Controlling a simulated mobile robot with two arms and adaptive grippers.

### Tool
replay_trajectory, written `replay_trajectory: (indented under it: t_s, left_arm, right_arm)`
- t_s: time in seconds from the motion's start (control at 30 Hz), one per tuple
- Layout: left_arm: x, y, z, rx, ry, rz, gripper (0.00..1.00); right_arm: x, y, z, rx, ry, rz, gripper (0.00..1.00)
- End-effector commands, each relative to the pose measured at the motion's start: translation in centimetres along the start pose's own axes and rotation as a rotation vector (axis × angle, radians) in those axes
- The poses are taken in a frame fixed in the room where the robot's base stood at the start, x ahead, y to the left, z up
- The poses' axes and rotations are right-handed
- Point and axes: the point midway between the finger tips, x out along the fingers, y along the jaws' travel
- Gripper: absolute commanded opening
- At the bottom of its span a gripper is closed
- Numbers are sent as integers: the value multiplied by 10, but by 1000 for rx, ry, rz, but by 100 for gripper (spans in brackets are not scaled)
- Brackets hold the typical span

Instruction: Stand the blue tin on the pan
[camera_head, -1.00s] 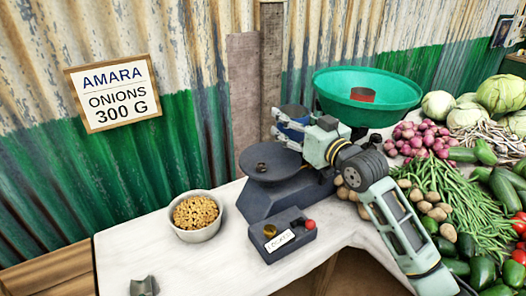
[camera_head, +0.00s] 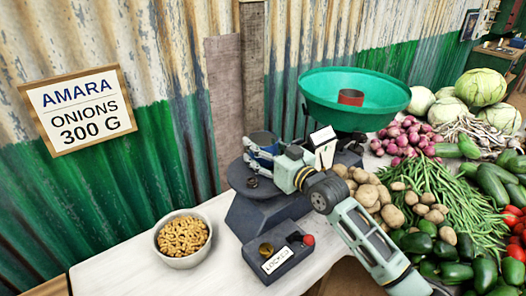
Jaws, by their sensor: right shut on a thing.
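The blue tin (camera_head: 263,138) is upright in my right gripper (camera_head: 262,158), which is shut on it. The fingers hide part of the tin. The tin is over the back part of the dark round pan (camera_head: 236,179); I cannot tell whether it touches it. A small dark weight (camera_head: 252,181) lies on the pan in front of the gripper. The pan sits on the dark scale base (camera_head: 258,217). My left gripper is not in view.
A green bowl (camera_head: 325,108) with a red tin (camera_head: 351,97) stands behind right. A white card (camera_head: 322,138) stands beside my right wrist. A box marked LOCKED (camera_head: 290,262) and a bowl of brown pieces (camera_head: 160,245) stand in front. Vegetables crowd the right.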

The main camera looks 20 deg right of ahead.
Motion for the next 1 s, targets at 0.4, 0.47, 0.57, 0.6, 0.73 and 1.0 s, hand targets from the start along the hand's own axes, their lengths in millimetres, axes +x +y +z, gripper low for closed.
replay_trajectory:
  t_s: [0.4,0.47,0.57,0.6,0.73,1.0]
  left_arm:
    - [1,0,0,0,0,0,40]
    - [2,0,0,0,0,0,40]
    - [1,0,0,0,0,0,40]
    - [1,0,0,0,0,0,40]
    - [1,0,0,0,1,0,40]
    - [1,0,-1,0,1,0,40]
  right_arm:
    - [0,1,12,-1,3,1,33]
    - [0,1,15,-2,3,1,33]
    - [0,1,14,-2,2,1,68]
    - [0,1,14,-2,2,1,68]
    - [0,1,14,-2,2,1,68]
    - [-8,1,14,-2,-1,2,68]
